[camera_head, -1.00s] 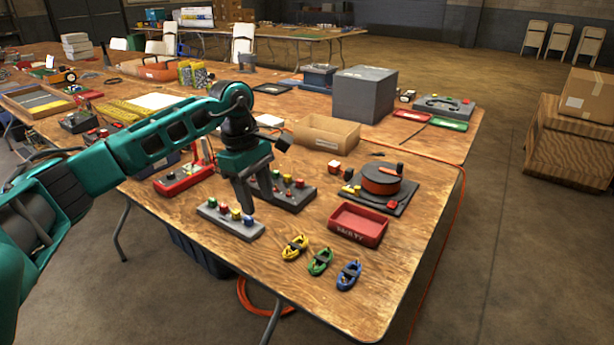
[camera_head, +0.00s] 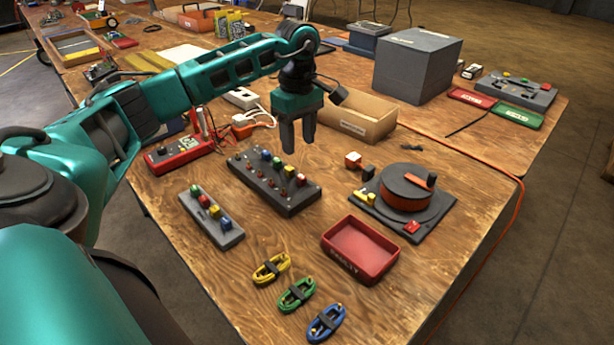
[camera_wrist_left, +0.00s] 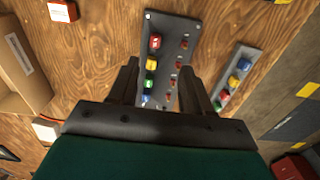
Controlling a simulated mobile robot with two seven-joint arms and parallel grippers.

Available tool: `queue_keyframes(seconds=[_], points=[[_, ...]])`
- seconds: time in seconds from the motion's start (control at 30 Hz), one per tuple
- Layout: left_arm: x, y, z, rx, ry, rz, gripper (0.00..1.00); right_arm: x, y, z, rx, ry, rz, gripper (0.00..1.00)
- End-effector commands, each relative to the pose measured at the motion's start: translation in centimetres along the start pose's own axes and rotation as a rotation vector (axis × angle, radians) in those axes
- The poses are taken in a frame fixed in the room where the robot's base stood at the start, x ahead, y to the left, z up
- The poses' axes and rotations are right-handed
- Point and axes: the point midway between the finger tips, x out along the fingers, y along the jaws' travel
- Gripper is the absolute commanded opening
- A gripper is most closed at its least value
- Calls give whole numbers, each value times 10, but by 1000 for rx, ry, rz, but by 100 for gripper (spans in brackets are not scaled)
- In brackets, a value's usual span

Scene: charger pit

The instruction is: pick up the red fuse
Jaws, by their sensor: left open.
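A red fuse (camera_head: 301,180) stands at the near right end of the colored row on the larger dark fuse block (camera_head: 262,190). In the left wrist view this red fuse (camera_wrist_left: 155,42) is at the block's upper end, followed by yellow, green and blue ones. A second red fuse (camera_head: 205,200) sits on the smaller grey strip (camera_head: 228,240), among blue, green and yellow ones. My left gripper (camera_head: 298,147) is open and empty, pointing down above the larger block's far side. In the wrist view its fingers straddle the block. My right gripper is out of view.
A red tray (camera_head: 360,250) and several coiled cables (camera_head: 297,295) lie in front. A round reel device (camera_head: 405,190) and a small red-and-white cube (camera_head: 352,160) are to the right. A cardboard box (camera_head: 355,118) stands behind, and a red meter (camera_head: 178,155) to the left.

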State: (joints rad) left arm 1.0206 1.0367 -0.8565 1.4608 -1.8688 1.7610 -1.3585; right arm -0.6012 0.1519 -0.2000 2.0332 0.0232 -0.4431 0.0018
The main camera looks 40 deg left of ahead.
Motion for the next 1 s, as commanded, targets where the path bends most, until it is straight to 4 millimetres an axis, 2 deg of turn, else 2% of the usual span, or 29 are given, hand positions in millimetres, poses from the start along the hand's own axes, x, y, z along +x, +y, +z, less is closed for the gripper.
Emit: queue_keyframes(seconds=[0.03,0.2,0.47,0.73,0.83,1.0], points=[[13,0,0,0,0,-4,49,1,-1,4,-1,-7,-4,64],[39,0,1,0,-1,-2,49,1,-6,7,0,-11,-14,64],[55,2,1,0,0,0,49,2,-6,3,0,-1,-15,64],[93,8,3,0,-1,-1,49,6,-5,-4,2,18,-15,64],[100,8,3,0,-1,0,49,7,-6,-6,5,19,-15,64],[100,9,3,0,0,1,49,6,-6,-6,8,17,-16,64]])
